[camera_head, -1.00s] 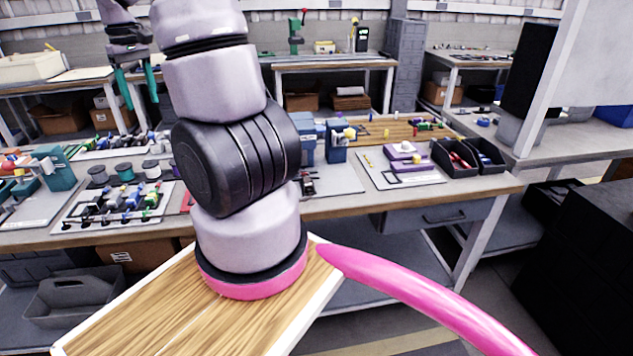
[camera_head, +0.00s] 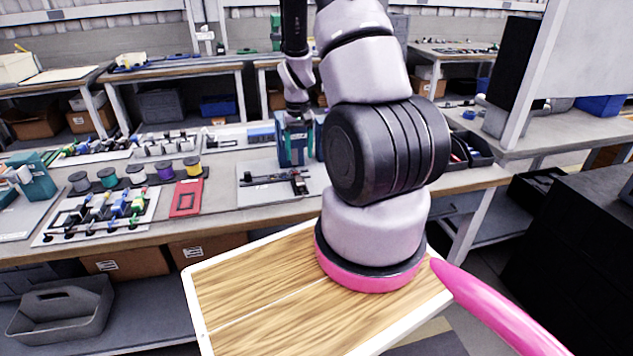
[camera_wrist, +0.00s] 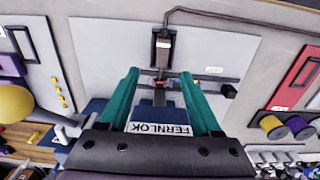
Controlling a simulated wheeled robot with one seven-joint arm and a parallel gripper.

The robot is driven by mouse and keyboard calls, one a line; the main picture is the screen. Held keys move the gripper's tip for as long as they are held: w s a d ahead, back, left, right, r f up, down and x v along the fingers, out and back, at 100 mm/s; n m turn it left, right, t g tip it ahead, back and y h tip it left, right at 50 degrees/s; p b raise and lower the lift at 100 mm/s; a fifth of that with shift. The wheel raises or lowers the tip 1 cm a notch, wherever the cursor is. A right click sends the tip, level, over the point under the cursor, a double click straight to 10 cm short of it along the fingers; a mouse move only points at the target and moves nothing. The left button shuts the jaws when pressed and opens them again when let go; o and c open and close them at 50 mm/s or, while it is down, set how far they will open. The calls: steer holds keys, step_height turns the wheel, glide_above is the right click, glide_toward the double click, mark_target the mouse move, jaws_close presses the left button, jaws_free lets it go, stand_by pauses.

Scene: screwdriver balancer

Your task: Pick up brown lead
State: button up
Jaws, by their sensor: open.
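A thin brown lead (camera_wrist: 235,17) shows in the wrist view. It runs along the top of a pale grey plate (camera_wrist: 105,40) and bends down to a dark holder with a brownish front (camera_wrist: 163,47). My gripper (camera_wrist: 160,77) has two teal fingers spread apart with nothing held between them. They point toward the holder and a small dark fitting below it, apart from the lead's long run. In the head view my gripper (camera_head: 299,128) is over the bench by a blue device (camera_head: 292,152). I cannot make out the lead there.
A blue block labelled FERNLOK (camera_wrist: 158,118) lies below my fingers. A red panel (camera_head: 187,198) and wire spools (camera_head: 165,170) stand left of the grey plate (camera_head: 258,200) in the head view. Dark bins (camera_head: 478,150) stand to the right.

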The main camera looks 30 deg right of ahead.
glide_above(299, 180)
steer(key=f, duration=0.4)
steer(key=shift+s+d, duration=0.25)
steer(key=shift+d, duration=0.05)
steer(key=shift+w+a+f, duration=0.1)
steer(key=shift+a+f, duration=0.05)
steer(key=shift+f, duration=1.35)
steer(key=shift+w+a+f, duration=0.1)
steer(key=shift+a+f, duration=0.05)
steer(key=shift+f, duration=1.3)
jaws_close()
